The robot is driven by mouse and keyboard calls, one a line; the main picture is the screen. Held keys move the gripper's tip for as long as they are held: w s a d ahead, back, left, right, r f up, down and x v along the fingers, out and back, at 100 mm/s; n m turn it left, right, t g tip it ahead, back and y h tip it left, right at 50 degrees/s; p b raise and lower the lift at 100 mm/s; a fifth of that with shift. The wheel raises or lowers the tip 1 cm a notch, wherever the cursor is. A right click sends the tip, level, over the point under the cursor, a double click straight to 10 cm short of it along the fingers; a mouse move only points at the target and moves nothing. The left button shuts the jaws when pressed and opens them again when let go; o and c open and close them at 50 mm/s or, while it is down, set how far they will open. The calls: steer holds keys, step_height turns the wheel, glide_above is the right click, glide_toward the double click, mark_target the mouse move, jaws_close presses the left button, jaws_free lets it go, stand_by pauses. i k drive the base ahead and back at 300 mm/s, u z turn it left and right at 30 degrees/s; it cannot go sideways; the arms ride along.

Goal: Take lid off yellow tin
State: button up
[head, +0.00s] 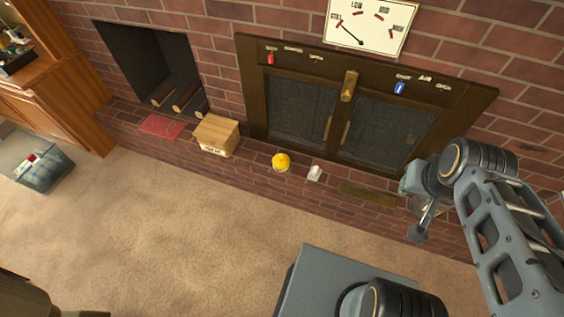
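A small round yellow thing (281,160), which looks like the yellow tin, stands on the brick hearth ledge in front of the stove doors in the head view. It is too small to make out a separate lid. My gripper (416,236) is at the right, at the end of my raised arm, well to the right of the yellow tin and not touching it. The fingertips are small and partly hidden, so I cannot tell whether it is open or shut.
On the ledge, a wooden box (216,134) and red mat (162,126) lie left of the tin; a small white object (314,173) is close on its right. The dark stove doors (350,112) stand behind. The carpet (170,220) in front is clear.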

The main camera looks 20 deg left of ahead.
mark_target(280, 161)
steer(key=u, duration=0.9)
steer(key=i, duration=0.95)
steer(key=u, duration=0.7)
